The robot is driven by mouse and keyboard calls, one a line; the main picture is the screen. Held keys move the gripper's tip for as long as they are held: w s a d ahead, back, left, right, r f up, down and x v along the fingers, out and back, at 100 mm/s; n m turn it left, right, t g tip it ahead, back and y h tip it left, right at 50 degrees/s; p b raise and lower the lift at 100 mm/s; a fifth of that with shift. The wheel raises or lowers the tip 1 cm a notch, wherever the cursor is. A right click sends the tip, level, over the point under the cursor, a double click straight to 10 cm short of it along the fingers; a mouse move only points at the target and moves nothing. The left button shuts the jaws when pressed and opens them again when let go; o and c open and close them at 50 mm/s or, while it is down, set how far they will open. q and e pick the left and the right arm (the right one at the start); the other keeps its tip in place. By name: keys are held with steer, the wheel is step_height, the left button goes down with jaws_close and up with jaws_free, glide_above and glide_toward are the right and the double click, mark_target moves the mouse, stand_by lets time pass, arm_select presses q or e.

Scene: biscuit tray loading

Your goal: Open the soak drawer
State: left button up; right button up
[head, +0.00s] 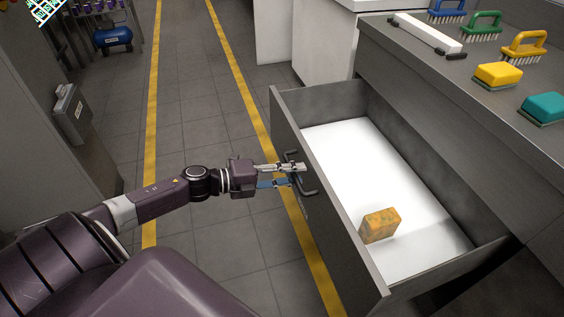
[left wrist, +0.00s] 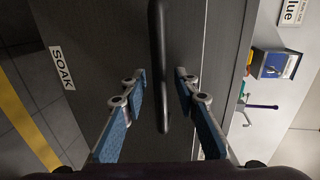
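The soak drawer (head: 330,222) is pulled well out from under the counter in the head view. Its dark front carries a white SOAK label (left wrist: 62,68) in the left wrist view. The black bar handle (head: 304,178) is on the front, and it also shows in the left wrist view (left wrist: 158,60). My left gripper (head: 292,174) is at the handle. In the left wrist view its blue-padded fingers (left wrist: 160,86) are apart on either side of the bar, with gaps between pads and bar. My right gripper is not in view.
An orange-brown block (head: 380,225) lies on the drawer's white floor. The counter (head: 410,62) above holds brushes, a yellow sponge (head: 497,75), a teal sponge (head: 545,108) and a white bar-shaped tool (head: 427,34). The tiled floor (head: 205,110) left of the drawer is clear.

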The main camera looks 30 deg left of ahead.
arm_select(q)
steer(key=v, duration=1.1)
steer(key=shift+s+a, duration=0.25)
steer(key=shift+s, duration=0.1)
